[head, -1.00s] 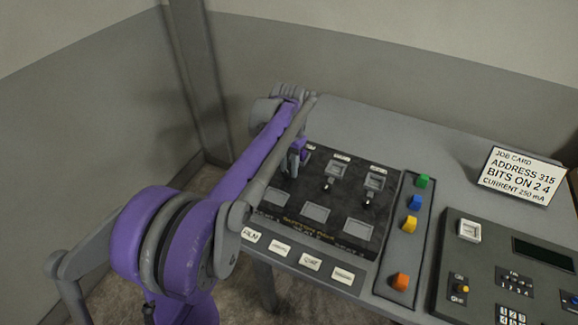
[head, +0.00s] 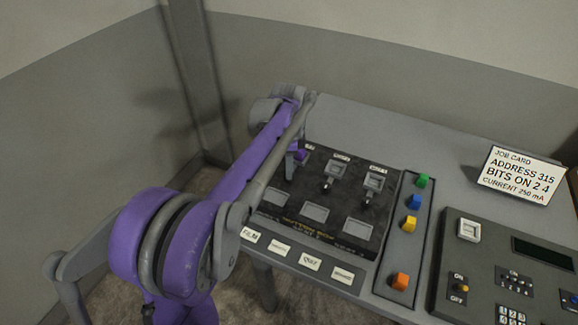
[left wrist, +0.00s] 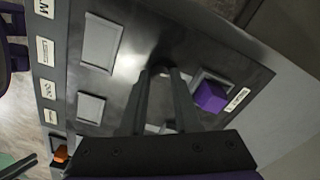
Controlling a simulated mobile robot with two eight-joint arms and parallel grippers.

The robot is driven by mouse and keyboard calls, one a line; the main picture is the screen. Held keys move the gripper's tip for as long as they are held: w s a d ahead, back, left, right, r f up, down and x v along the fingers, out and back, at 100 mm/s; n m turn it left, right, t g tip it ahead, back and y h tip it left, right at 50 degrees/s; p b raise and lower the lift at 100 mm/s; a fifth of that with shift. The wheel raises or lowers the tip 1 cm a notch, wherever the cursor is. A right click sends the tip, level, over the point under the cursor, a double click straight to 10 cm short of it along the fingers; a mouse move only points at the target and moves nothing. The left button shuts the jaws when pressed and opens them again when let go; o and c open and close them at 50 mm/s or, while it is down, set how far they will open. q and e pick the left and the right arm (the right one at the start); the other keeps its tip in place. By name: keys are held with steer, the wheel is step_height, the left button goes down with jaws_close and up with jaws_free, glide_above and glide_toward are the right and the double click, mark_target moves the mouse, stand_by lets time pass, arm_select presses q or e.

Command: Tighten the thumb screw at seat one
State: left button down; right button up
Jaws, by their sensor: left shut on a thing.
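The black panel (head: 340,220) on the table has two rows of square seats. A purple block (head: 300,154) sits at the top-left seat, and it also shows in the left wrist view (left wrist: 210,97). My left gripper (head: 290,168) points down at the panel beside this block. In the left wrist view its two fingers (left wrist: 163,75) are close together at the tips, on the thumb screw, which they mostly hide. Other thumb screws stand below the top-middle seat (head: 327,185) and the top-right seat (head: 366,203).
Right of the panel, a strip holds green (head: 422,181), blue (head: 415,202), yellow (head: 409,224) and orange (head: 400,281) blocks. Further right are a control console (head: 500,265) and an upright job card (head: 521,175). Labelled tiles (head: 311,262) line the table's front edge.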

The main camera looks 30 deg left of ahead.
arm_select(q)
steer(key=shift+a+r+m, duration=0.1)
steer(key=shift+m, duration=1.1)
steer(key=c, duration=0.6)
jaws_free()
step_height(320, 180, up, 11)
steer(key=shift+p, duration=0.3)
steer(key=shift+s+f, duration=0.1)
steer(key=shift+f, duration=0.15)
